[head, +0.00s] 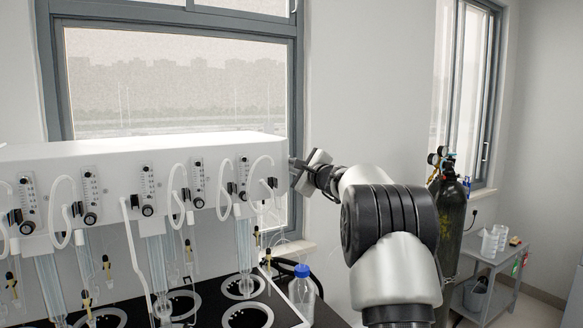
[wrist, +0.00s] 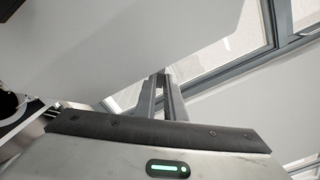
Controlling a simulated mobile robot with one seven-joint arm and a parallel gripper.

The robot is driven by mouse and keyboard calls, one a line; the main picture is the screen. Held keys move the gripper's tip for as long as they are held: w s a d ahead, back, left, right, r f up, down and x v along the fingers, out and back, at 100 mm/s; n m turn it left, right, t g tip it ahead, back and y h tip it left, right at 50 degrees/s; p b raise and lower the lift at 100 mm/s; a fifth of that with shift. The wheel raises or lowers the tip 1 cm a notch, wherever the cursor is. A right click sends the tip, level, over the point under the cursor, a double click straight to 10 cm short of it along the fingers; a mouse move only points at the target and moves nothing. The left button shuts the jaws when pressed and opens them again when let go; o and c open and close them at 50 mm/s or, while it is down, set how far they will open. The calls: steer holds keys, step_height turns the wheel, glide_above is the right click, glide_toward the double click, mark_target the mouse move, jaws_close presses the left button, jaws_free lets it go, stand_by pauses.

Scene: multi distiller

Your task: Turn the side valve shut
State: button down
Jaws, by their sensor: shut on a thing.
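The white distiller housing (head: 140,150) spans the left of the head view, and its flat side panel (wrist: 150,40) fills the upper left of the wrist view. My gripper (head: 299,171) is at the right end of the housing, pointing left toward its side. In the wrist view, the two fingers of my gripper (wrist: 165,80) come close together at their tips, against or just by the panel. They are shut on the side valve, of which almost nothing shows behind the fingertips. I cannot tell at what angle the valve handle stands.
Flow meters with black knobs (head: 147,210) and looped white tubes line the housing front. A blue-capped bottle (head: 302,290) stands below my arm, near the black heater block (head: 275,292). A window (head: 180,85) is behind. A gas cylinder (head: 452,215) and grey cart (head: 490,265) stand at right.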

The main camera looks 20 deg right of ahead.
steer(key=shift+a+f+m, duration=0.15)
steer(key=shift+m, duration=0.55)
steer(key=c, duration=1.8)
jaws_free()
steer(key=shift+c, duration=0.2)
